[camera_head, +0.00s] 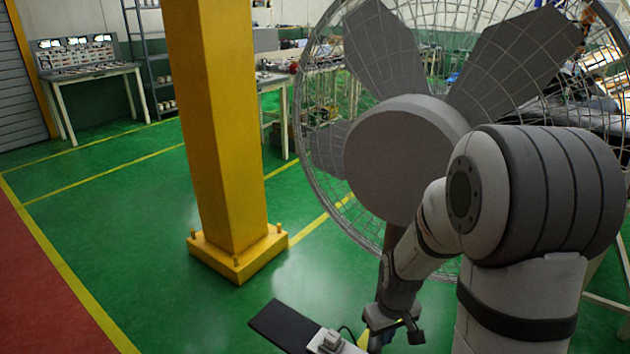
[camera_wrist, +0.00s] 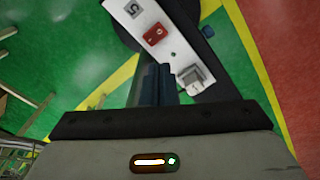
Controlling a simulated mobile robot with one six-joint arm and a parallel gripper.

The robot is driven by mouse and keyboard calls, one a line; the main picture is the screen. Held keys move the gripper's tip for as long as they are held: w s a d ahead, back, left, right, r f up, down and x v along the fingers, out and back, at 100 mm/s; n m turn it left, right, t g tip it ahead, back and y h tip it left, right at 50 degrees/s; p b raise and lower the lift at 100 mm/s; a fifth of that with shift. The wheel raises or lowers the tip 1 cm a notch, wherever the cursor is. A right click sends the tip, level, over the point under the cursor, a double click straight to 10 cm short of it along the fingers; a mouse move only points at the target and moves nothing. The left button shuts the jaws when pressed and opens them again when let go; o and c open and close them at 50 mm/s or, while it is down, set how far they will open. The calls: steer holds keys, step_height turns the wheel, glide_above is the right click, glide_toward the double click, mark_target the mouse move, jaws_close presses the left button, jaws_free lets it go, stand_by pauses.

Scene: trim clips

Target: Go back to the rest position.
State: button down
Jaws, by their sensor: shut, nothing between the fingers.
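My gripper (camera_wrist: 154,80) points away from the wrist camera, its fingers together with nothing visible between them. In the head view my arm reaches down at the lower right, and the gripper end is low at the bottom edge, so the fingertips are hard to make out there. In the wrist view a white panel (camera_wrist: 178,50) with a red switch, a "5" label and a grey block lies beyond the fingers. I cannot tell whether the fingers touch it. No trim clip is identifiable.
A yellow column (camera_head: 222,130) on a square base stands left of centre. A large caged fan (camera_head: 405,155) stands behind my arm. A control desk (camera_head: 85,72) is at the far left. Green floor (camera_head: 120,215) between is clear, with red floor (camera_head: 35,300) at left.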

steer(key=s+r+m+p, duration=0.1)
steer(key=s+r, duration=0.3)
steer(key=r, duration=0.3)
steer(key=s+r+m+t+p, duration=0.1)
steer(key=s+r, duration=0.3)
steer(key=r, duration=0.4)
steer(key=s+a+r+m+t+p, duration=0.1)
steer(key=s+r+p, duration=0.2)
steer(key=r, duration=0.5)
steer(key=shift+s+m, duration=0.3)
steer(key=shift+s, duration=0.55)
steer(key=shift+a, duration=0.1)
steer(key=w+d+f+m+g+b, duration=0.1)
steer(key=w+f+m+b, duration=0.1)
steer(key=w+f+b, duration=0.3)
steer(key=w+d+f+m+b, duration=0.1)
steer(key=w+f+b, duration=0.4)
steer(key=f, duration=0.6)
steer(key=w+d+f+m+g+b, duration=0.1)
steer(key=w+f+m+b, duration=0.3)
steer(key=f, duration=0.5)
steer(key=shift+w+g+b, duration=0.3)
steer(key=shift+w+b, duration=0.1)
steer(key=shift+w, duration=0.7)
steer(key=shift+d, duration=0.1)
step_height(320, 180, down, 14)
steer(key=b, duration=0.3)
steer(key=shift+b, duration=0.3)
